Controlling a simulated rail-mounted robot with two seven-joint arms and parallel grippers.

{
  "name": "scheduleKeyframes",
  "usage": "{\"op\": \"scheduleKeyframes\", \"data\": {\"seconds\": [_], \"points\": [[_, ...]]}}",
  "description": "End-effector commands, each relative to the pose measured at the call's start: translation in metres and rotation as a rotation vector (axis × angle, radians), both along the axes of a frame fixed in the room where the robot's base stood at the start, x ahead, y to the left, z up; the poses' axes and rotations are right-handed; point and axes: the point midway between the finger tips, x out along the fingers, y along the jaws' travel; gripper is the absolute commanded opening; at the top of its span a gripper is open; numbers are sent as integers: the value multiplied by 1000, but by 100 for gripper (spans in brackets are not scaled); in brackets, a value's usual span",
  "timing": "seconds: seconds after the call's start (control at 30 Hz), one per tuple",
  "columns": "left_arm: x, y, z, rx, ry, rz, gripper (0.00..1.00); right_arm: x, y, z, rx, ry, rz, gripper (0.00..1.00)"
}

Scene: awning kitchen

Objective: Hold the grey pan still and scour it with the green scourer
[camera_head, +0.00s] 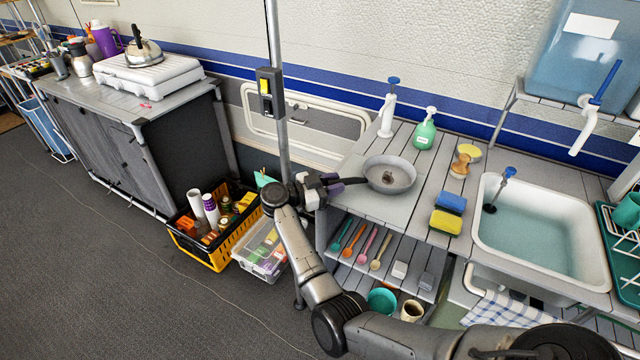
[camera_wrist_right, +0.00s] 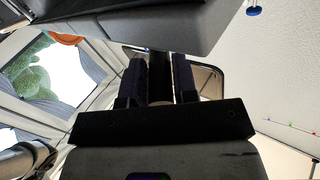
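The grey pan (camera_head: 390,174) sits on the slatted counter near its left end, with brown residue inside. Its dark handle points left. My right gripper (camera_head: 338,186) is at the handle, and in the right wrist view its two fingers (camera_wrist_right: 160,80) lie close on either side of the dark handle, apparently shut on it. A yellow sponge with a greenish underside (camera_head: 445,222) lies at the counter's front edge beside a blue sponge (camera_head: 451,202). I cannot tell for sure which is the green scourer. My left gripper is not in view.
A wooden brush (camera_head: 460,166), a yellow sponge (camera_head: 469,152) and a green soap bottle (camera_head: 425,130) stand behind. The water-filled sink (camera_head: 540,235) is to the right, beside a green dish rack (camera_head: 615,230). Counter between pan and sponges is clear.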

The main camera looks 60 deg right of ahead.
Motion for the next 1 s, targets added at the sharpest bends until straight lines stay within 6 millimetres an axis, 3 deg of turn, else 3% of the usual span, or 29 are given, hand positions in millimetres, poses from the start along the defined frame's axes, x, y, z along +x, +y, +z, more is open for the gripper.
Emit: {"op": "scheduleKeyframes", "data": {"seconds": [0.27,0.4,0.43,0.7,1.0], "points": [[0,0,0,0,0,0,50,0,0,0,0,0,0,0],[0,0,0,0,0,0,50,0,0,0,0,0,0,0],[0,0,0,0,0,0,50,0,0,0,0,0,0,24],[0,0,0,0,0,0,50,0,0,0,0,0,0,50],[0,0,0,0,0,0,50,1,2,0,1,-1,0,53]]}}
